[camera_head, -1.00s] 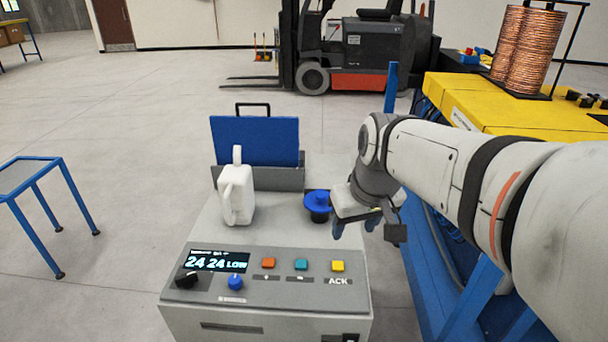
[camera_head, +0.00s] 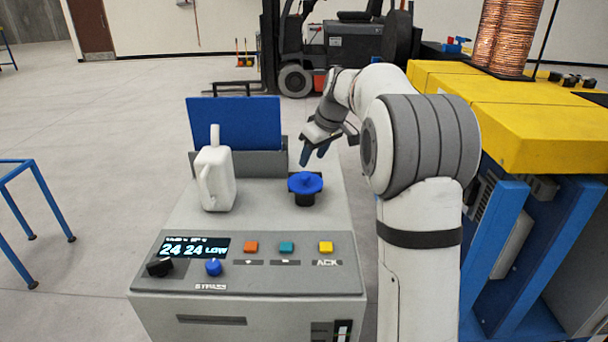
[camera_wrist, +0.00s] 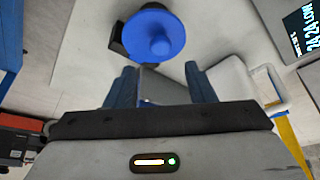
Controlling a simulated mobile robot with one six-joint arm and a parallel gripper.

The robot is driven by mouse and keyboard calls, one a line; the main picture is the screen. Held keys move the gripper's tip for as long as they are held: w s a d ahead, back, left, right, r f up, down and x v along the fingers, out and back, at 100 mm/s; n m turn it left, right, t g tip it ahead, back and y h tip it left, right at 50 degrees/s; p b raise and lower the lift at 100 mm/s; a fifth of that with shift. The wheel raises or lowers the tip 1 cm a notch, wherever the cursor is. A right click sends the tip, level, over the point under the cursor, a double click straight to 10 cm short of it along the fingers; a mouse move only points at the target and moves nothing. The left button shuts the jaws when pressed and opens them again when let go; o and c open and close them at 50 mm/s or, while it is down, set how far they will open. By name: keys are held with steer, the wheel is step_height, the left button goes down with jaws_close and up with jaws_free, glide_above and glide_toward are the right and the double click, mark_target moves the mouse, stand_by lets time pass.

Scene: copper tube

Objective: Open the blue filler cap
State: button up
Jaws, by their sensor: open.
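The blue filler cap (camera_head: 305,183) is a round disc with a knob on top. It sits on a black neck on the grey machine's top, right of the white jug. In the wrist view the cap (camera_wrist: 153,37) shows beyond my fingertips, near the top of the picture. My gripper (camera_head: 315,155) is above and behind the cap in the head view, fingers pointing down. In the wrist view its two blue fingers (camera_wrist: 160,73) are apart with nothing held between them. The cap is seated on the neck and clear of the fingers.
A white jug (camera_head: 215,180) stands left of the cap. A blue panel (camera_head: 235,122) rises behind it. The front panel carries a display (camera_head: 194,247), knobs and buttons. A yellow and blue machine (camera_head: 510,120) stands to the right. A blue frame stand (camera_head: 30,180) is at left.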

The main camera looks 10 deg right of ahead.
mark_target(305, 175)
steer(key=x, duration=0.6)
steer(key=shift+w+a+f, duration=0.1)
steer(key=shift+f, duration=0.3)
steer(key=shift+c, duration=0.6)
jaws_close()
